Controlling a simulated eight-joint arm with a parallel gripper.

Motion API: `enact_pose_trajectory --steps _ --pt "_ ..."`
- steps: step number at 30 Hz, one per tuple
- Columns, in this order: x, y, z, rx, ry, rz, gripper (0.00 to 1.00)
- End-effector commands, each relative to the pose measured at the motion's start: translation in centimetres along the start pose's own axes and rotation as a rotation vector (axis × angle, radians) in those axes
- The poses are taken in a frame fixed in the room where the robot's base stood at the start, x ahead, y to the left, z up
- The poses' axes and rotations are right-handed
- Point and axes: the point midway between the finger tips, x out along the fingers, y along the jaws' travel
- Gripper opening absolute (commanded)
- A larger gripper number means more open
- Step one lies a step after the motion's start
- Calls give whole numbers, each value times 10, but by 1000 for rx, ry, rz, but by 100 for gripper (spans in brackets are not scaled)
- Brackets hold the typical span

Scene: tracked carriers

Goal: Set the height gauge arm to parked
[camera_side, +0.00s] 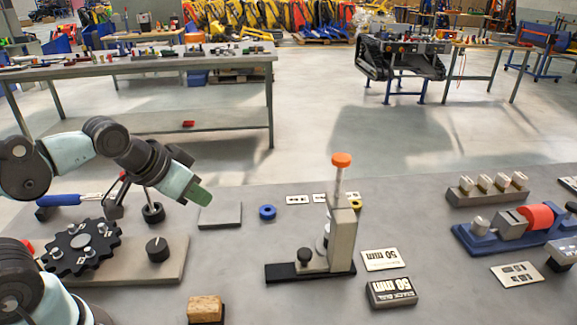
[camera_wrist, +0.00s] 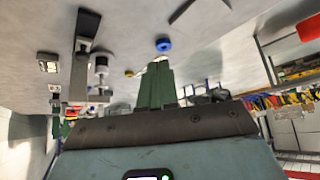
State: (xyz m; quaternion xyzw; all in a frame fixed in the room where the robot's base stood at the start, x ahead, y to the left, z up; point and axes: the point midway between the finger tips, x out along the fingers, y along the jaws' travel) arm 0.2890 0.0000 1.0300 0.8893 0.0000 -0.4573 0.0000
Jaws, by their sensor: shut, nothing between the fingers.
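The height gauge (camera_side: 341,238) stands upright right of centre in the side view, with a pale grey column on a black base (camera_side: 290,272). A thin pale rod with an orange cap (camera_side: 341,160) points straight up from its top. A black knob (camera_side: 305,255) sits low beside the column. In the wrist view the gauge seems to be the grey post (camera_wrist: 79,72) at upper left, seen inverted; its cap is not clear there. My gripper (camera_side: 203,197) is shut and empty, in the air well left of the gauge. Its green fingers also show in the wrist view (camera_wrist: 158,68).
A blue ring (camera_side: 267,212) and a grey plate (camera_side: 220,215) lie between my gripper and the gauge. A 50 mm block (camera_side: 391,293) and card (camera_side: 382,259) lie right of it. A black toothed disc (camera_side: 80,248) is at left, a blue vise-like fixture (camera_side: 500,238) at right.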

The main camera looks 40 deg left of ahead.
Motion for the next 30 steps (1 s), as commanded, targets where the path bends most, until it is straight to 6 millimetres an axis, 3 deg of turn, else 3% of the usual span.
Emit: enact_pose_trajectory --steps 8,14,19,30 --pt "0 0 0 0 0 0 2" --pt "0 6 -8 80 -34 25 32" --pt "2 26 -29 339 -128 125 56" --pt "24 87 -73 1032 -231 518 56"
